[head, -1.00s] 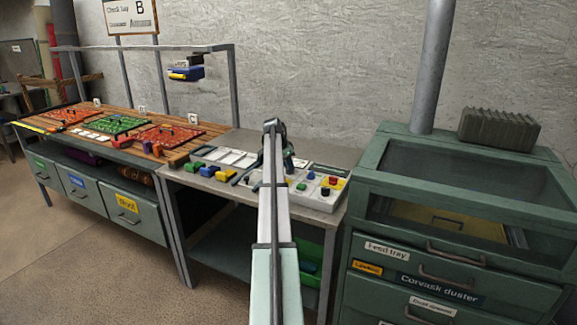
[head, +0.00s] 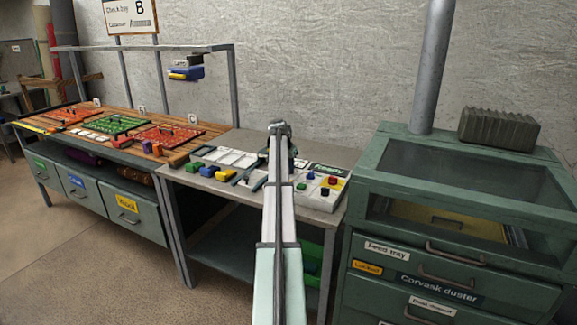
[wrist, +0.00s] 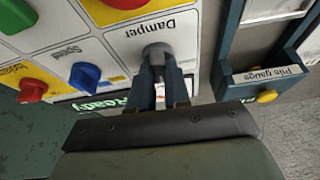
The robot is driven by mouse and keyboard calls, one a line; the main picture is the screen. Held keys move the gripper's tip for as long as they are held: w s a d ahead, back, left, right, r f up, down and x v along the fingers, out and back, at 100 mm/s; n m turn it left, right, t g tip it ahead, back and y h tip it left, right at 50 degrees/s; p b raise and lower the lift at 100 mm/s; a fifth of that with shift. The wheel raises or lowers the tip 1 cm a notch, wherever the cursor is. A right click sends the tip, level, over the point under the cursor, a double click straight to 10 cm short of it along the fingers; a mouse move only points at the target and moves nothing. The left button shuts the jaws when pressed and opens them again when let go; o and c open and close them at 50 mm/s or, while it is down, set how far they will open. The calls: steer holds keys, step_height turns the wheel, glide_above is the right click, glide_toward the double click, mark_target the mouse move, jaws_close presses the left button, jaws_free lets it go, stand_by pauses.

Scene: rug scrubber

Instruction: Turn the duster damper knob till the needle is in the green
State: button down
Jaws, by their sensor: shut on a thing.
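The damper knob (wrist: 153,47) is a dark grey knob beside the printed word "Damper" on a white control panel (wrist: 112,41) in the wrist view. My gripper (wrist: 160,72) is shut on it, with one blue-grey finger on each side. In the head view the panel (head: 312,204) lies on the grey bench, and my arm hides the damper knob and most of the gripper. No needle or green zone can be made out in either view.
Blue (wrist: 86,76) and red (wrist: 33,90) knobs sit near the damper knob. A teal holder labelled "Pile gauge" (wrist: 268,76) stands close on the other side. The green duster cabinet (head: 450,215) stands right of the bench.

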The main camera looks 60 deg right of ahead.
steer(key=shift+n+t, duration=0.3)
steer(key=shift+n, duration=0.5)
steer(key=c, duration=1.1)
jaws_free()
steer(key=v, duration=1.3)
steer(key=shift+s+r, duration=0.2)
steer(key=shift+r, duration=0.2)
steer(key=shift+a, duration=0.1)
